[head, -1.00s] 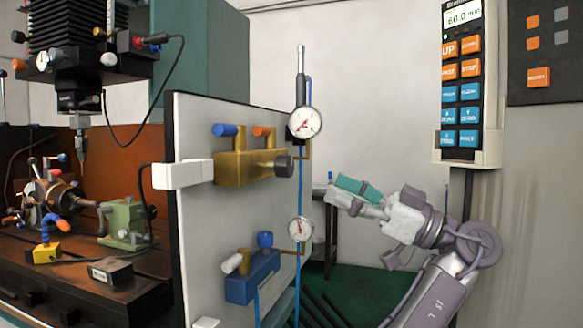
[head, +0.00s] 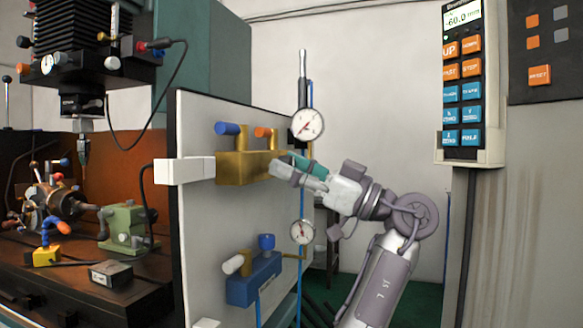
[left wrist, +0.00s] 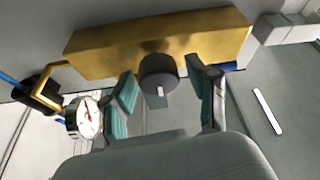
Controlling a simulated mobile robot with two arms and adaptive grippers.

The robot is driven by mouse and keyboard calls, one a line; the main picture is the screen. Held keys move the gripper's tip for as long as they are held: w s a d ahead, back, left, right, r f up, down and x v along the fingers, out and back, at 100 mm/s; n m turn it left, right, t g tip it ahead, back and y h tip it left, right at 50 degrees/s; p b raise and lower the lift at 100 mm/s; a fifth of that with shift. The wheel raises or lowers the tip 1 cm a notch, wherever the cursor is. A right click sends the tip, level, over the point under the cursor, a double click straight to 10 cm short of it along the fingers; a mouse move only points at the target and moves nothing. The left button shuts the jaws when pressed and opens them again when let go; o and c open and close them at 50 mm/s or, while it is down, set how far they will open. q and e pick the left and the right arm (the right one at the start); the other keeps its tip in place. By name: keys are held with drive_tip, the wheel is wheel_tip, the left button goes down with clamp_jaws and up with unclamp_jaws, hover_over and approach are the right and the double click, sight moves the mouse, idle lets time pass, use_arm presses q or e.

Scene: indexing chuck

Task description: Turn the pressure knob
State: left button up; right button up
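A brass-coloured valve block (head: 235,168) is mounted on the upright grey panel. In the left wrist view, a dark round knob (left wrist: 158,72) with a pale mark sticks out from this block (left wrist: 100,50). My left gripper (head: 281,163) is at the right end of the block in the head view and hides the knob there. In the left wrist view, its two teal-and-grey fingers are apart, one on each side of the knob, with a visible gap on both sides. My right gripper is not in view.
A round gauge (head: 308,125) sits above the gripper, with a lower gauge (head: 302,232) beneath it. A blue valve block (head: 252,277) is lower on the panel (head: 200,230). A white control pendant (head: 486,158) hangs at right. A machine with a dark bed stands left.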

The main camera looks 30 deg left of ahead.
use_arm(q)
drive_tip(key=c, duration=0.9)
drive_tip(key=shift+m, duration=0.3)
drive_tip(key=m+t, duration=0.2)
drive_tip(key=shift+m, duration=0.3)
drive_tip(key=shift+m+t+y+p, duration=0.35)
drive_tip(key=shift+m+t, duration=0.15)
drive_tip(key=shift+m, duration=0.7)
drive_tip(key=m+t+p, duration=0.1)
drive_tip(key=m+t, duration=0.1)
drive_tip(key=m, duration=0.3)
drive_tip(key=shift+t, duration=0.4)
drive_tip(key=shift+m+p, duration=0.4)
drive_tip(key=shift+m, duration=0.1)
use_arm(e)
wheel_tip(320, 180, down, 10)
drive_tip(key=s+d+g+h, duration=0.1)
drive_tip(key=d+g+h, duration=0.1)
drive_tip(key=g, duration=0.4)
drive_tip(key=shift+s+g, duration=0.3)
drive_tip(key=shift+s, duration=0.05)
use_arm(q)
drive_tip(key=o, duration=1.1)
